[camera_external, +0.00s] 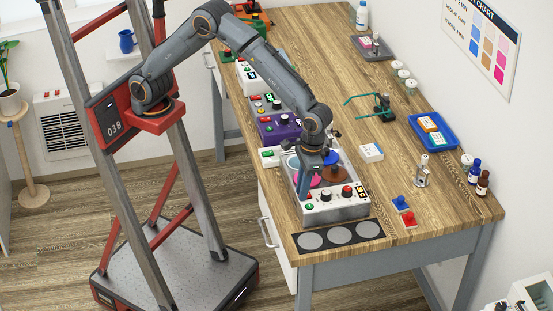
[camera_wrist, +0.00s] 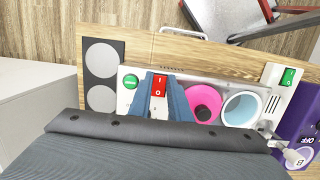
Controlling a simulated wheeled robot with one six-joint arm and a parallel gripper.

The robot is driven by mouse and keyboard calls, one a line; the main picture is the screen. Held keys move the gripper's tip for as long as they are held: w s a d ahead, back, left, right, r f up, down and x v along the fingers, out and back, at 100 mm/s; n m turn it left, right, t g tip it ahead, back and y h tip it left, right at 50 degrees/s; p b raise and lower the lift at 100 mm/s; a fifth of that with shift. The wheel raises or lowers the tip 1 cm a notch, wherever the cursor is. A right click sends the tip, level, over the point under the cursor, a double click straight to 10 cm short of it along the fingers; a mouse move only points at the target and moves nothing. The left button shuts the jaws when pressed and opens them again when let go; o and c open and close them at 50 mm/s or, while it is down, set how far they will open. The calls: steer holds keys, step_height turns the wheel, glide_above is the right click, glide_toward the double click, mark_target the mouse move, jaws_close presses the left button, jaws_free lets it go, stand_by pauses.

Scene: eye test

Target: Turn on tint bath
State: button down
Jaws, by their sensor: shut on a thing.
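The tint bath (camera_external: 340,212) is a pale metal box near the table's front end, with coloured pots in its top and knobs on its front panel. In the wrist view the bath (camera_wrist: 213,83) shows a red rocker switch (camera_wrist: 160,84) marked I and O, beside a round green button (camera_wrist: 130,82). My gripper (camera_wrist: 160,94) has its blue-grey fingers on either side of the red switch, shut on it. In the external view my gripper (camera_external: 304,190) reaches down onto the bath's left side. It hides the switch there. Which way the switch is tipped I cannot tell.
A purple device (camera_external: 278,128) and other boxes with buttons stand behind the bath along the left edge. A dark mat with grey discs (camera_external: 340,235) lies in front. A white block (camera_external: 370,152) and red and blue pieces (camera_external: 409,220) lie to the right. The table's middle is mostly clear.

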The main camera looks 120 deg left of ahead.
steer(key=c, duration=1.6)
jaws_free()
steer(key=shift+c, duration=0.2)
steer(key=shift+r, duration=0.1)
step_height(320, 180, up, 8)
steer(key=b, duration=0.2)
steer(key=shift+w+a+f, duration=0.2)
steer(key=shift+w+a, duration=0.15)
steer(key=s+a+f+m, duration=0.1)
steer(key=s+f+m, duration=0.2)
steer(key=s, duration=0.6)
steer(key=s+a+f+m+t, duration=0.1)
steer(key=s+a+f+m, duration=0.1)
steer(key=s, duration=0.8)
steer(key=s+a+f+m+t+y, duration=0.1)
steer(key=s+f+m, duration=0.3)
steer(key=s, duration=0.5)
steer(key=shift+s+a+f, duration=0.15)
steer(key=shift+s+f, duration=0.15)
steer(key=shift+f, duration=0.55)
